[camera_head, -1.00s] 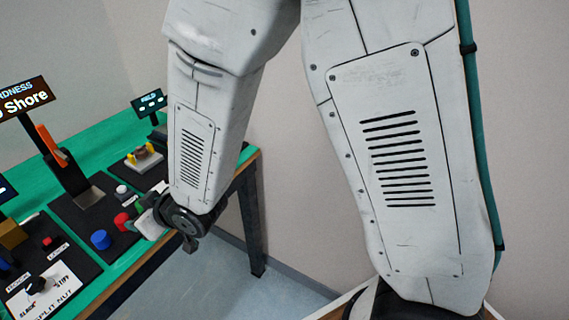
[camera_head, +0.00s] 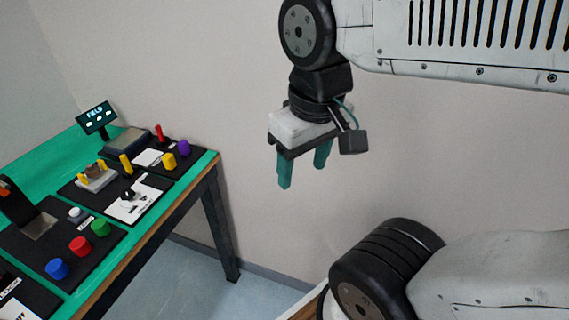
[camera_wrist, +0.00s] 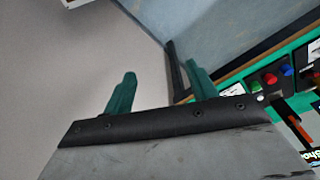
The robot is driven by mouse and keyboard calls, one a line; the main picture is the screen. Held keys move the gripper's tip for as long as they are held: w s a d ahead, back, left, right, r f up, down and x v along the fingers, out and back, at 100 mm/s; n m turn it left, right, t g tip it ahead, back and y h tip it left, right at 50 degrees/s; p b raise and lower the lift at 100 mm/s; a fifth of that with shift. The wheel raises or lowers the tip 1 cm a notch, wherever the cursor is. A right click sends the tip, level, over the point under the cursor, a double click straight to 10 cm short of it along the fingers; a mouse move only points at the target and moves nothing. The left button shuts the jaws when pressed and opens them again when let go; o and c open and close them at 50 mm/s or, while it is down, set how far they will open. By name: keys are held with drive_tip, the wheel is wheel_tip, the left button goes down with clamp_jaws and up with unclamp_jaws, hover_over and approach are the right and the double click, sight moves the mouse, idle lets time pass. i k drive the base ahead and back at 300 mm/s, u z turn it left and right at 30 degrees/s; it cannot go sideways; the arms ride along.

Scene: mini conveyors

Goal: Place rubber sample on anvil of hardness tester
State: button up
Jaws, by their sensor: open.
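My gripper (camera_head: 302,176) is open and empty, its two green fingers pointing down in the air to the right of the bench, well apart from it. The fingers (camera_wrist: 160,70) also show empty in the wrist view. The black hardness tester (camera_head: 20,205) stands at the left edge of the head view, partly cut off, with a bare metal plate (camera_head: 40,226), seemingly its anvil, at its foot. Blue (camera_head: 57,268), red (camera_head: 80,246) and green (camera_head: 100,227) round pieces, possibly the rubber samples, stand in a row on the black mat before it. I cannot tell which is meant.
A small white-topped piece (camera_head: 77,213) stands near the row. Farther back are a fixture with yellow posts (camera_head: 96,177), a lit FIELD display (camera_head: 96,117), and yellow (camera_head: 169,160) and purple (camera_head: 183,147) pieces. The floor (camera_head: 195,270) beside the bench (camera_head: 207,170) is clear.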

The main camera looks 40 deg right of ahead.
sight(41, 226)
drive_tip(key=u, duration=3.1)
drive_tip(key=i, duration=1.6)
drive_tip(key=z, duration=2.2)
